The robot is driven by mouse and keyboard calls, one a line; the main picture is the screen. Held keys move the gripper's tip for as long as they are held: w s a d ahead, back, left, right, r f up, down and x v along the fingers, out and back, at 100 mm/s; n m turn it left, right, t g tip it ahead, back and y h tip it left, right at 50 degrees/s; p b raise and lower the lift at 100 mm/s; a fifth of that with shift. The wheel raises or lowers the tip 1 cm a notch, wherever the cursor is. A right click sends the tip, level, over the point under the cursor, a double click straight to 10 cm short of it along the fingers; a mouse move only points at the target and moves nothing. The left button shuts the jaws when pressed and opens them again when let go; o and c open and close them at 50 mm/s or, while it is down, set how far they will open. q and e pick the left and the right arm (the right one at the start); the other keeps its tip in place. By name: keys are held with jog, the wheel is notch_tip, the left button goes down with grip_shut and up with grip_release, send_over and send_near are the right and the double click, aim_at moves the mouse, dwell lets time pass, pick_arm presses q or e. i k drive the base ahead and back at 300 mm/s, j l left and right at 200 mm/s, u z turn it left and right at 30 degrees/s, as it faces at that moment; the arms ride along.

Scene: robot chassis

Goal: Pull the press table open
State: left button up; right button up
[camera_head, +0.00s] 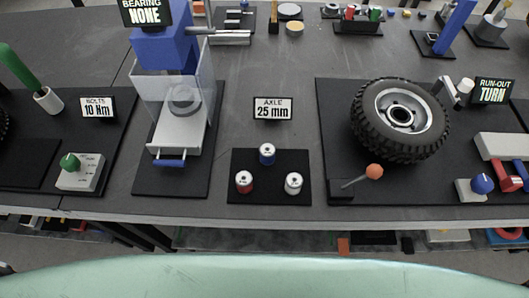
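The press (163,48) stands left of the picture's middle, with a blue head and a sign reading BEARING NONE on top. Below the head is a clear guard (150,90). The pale press table (178,130) lies on a black base mat (150,185) and reaches out toward the front. A blue handle (169,163) is at its front end. A grey ring-shaped part (184,98) sits on the table behind the clear guard. Neither of my grippers is in view.
Left of the press are a grey box with a green knob (70,163) and a green-handled tool in a cup (48,100). The bench's front edge (230,219) is near.

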aim_at(181, 126)
jog(key=u, duration=1)
jog(key=k+j, duration=0.35)
jog(key=i+l, duration=0.35)
